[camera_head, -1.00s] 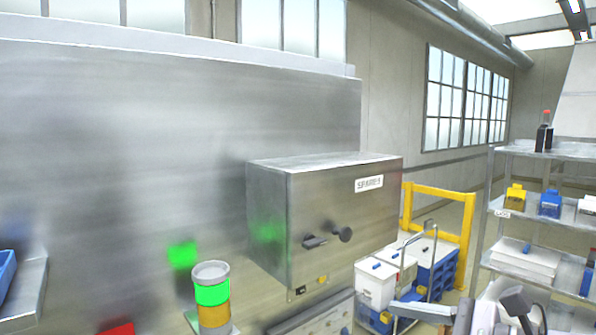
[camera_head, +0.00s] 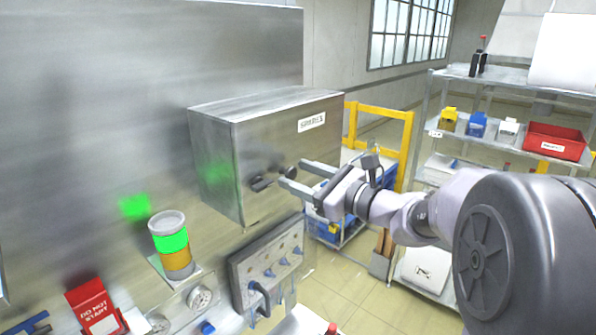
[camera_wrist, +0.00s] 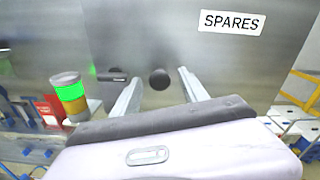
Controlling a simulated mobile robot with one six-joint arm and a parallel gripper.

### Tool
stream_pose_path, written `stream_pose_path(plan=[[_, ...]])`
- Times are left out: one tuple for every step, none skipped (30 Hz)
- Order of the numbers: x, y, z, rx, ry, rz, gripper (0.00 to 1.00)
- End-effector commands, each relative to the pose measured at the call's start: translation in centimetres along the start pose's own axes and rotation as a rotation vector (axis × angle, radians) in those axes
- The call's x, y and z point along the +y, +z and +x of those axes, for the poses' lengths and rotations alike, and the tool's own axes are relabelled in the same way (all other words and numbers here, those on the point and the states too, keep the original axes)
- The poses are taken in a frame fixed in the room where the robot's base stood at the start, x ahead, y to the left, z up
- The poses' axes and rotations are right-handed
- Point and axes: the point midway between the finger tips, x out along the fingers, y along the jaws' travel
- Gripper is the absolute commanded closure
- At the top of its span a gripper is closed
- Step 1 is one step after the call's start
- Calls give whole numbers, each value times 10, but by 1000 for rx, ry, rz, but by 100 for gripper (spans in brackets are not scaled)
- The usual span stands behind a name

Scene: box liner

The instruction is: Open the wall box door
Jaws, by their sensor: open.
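The wall box (camera_head: 285,150) is a grey metal box on the metal wall, its door shut and facing right in the head view. A SPARES label (camera_head: 311,122) is on the door, and it reads clearly in the wrist view (camera_wrist: 232,22). A dark round knob (camera_head: 291,172) sits beside a dark latch handle (camera_head: 262,183). My gripper (camera_head: 292,174) is open in front of the door, with its fingers reaching toward the knob. Contact cannot be told.
A stack light (camera_head: 170,243) stands left of and below the box. A panel with plugs (camera_head: 268,262) is below it. A yellow frame (camera_head: 402,150) and a shelf rack (camera_head: 432,110) with bins stand to the right.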

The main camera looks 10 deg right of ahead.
Motion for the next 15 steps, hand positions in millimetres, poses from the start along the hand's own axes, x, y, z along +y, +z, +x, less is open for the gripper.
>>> stream_pose_path(plan=[[0,0,2,0,1,0,48],[0,0,2,0,1,0,48],[0,0,2,0,1,0,48],[0,0,2,0,1,0,48],[0,0,2,0,1,0,48],[0,0,2,0,1,0,48],[0,0,2,0,1,-1,48],[0,0,2,0,1,-1,50],[0,0,2,0,1,-1,58],[0,0,2,0,0,-1,64],[0,0,2,0,1,-1,70],[0,0,2,0,0,-1,78],[0,0,2,0,1,-1,84],[0,0,2,0,1,-1,90],[0,0,2,0,1,-1,97]])
